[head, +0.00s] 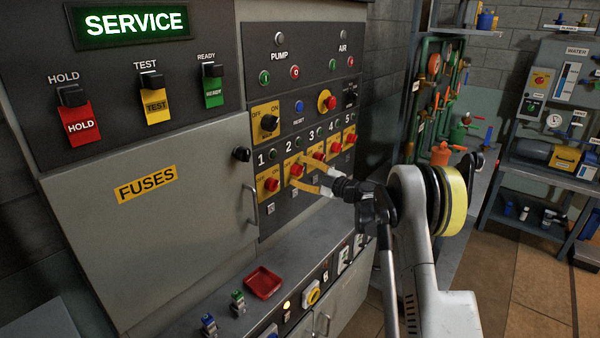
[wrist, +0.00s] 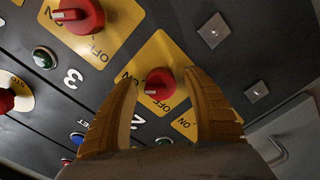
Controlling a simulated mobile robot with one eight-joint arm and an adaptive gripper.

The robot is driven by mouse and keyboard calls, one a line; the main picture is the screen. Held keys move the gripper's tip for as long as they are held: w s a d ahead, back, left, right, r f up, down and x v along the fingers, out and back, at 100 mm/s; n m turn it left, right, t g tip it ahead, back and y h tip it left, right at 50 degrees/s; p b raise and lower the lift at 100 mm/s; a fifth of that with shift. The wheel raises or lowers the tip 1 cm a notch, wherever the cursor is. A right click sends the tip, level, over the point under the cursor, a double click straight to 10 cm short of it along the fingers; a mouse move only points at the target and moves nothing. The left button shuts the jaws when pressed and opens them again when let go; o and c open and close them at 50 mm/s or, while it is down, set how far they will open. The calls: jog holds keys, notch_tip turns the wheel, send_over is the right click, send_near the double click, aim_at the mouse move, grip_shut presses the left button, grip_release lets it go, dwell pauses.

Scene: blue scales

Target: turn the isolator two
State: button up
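The isolator two knob (head: 296,170) is red, on a yellow plate under the number 2 in the lower row of the panel. In the wrist view this red knob (wrist: 160,84) sits between my two fingertips, with a pale mark on its left side. My gripper (head: 305,175) is at the panel with its orange-yellow fingers around the knob. In the wrist view my gripper (wrist: 160,80) is open, one finger on each side, with gaps showing beside the knob. Part of the yellow plate is hidden behind the fingers.
The isolator three knob (wrist: 78,15) is close by at upper left in the wrist view. The isolator one knob (head: 271,185) is to the left in the head view. A ledge with a red tray (head: 263,283) lies below. A cabinet handle (head: 251,204) juts out nearby.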

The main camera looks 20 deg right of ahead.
jog(key=v, duration=1.2)
